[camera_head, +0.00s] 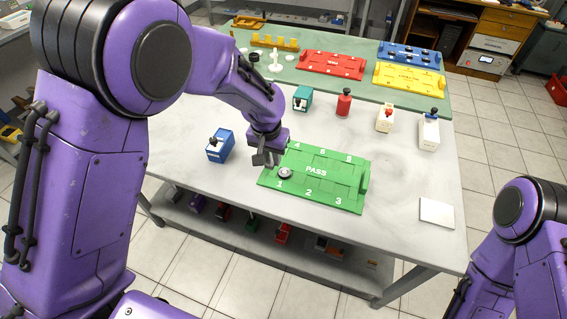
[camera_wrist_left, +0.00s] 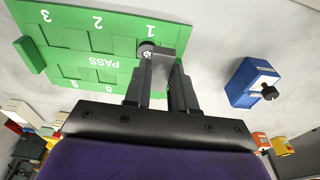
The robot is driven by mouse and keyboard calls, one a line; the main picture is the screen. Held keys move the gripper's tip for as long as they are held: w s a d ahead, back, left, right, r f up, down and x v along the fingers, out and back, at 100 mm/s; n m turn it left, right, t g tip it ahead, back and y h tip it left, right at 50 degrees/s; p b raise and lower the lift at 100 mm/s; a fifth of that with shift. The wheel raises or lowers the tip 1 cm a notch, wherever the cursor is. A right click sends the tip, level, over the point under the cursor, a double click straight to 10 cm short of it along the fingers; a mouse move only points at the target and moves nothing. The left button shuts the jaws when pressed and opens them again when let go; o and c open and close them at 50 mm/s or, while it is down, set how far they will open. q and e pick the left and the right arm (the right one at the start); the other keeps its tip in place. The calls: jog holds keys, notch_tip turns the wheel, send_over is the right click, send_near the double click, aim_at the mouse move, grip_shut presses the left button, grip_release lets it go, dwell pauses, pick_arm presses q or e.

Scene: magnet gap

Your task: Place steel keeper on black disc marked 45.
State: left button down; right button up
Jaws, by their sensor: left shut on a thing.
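My left gripper (camera_head: 265,159) is at the left edge of the green PASS board (camera_head: 343,190), close to the corner marked 1. In the left wrist view its fingers (camera_wrist_left: 163,75) are shut on a grey metal piece (camera_wrist_left: 171,62), which looks like the steel keeper; the fingers hide part of it. A small round disc (camera_head: 285,173) with a dark face and pale mark lies on the board by the 1. It also shows just beyond the fingertips in the left wrist view (camera_wrist_left: 147,48). I cannot read its mark or tell whether the held piece touches it. My right gripper is out of view.
A blue device (camera_head: 220,145) stands left of the board. Red (camera_head: 331,64), yellow (camera_head: 409,76) and blue boards lie on the far green mat. A white card (camera_head: 437,212) lies at right.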

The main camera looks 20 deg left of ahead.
pick_arm(q)
send_over(285, 171)
jog(key=s, duration=0.1)
notch_tip(285, 171, down, 6)
jog(key=shift+s+a+r+p, duration=0.1)
jog(key=shift+a+r+p, duration=0.05)
jog(key=shift+r+p, duration=0.15)
jog(key=f, duration=0.2)
jog(key=f+p, duration=0.1)
jog(key=shift+w+f, duration=0.3)
jog(key=shift+f, duration=0.1)
jog(key=c, duration=0.9)
grip_release()
jog(key=shift+s, duration=0.1)
jog(key=shift+c, duration=0.2)
jog(key=shift+r, duration=0.15)
notch_tip(285, 171, up, 12)
jog(key=s+b, duration=0.1)
jog(key=shift+s+b, duration=0.3)
jog(key=shift+s, duration=0.1)
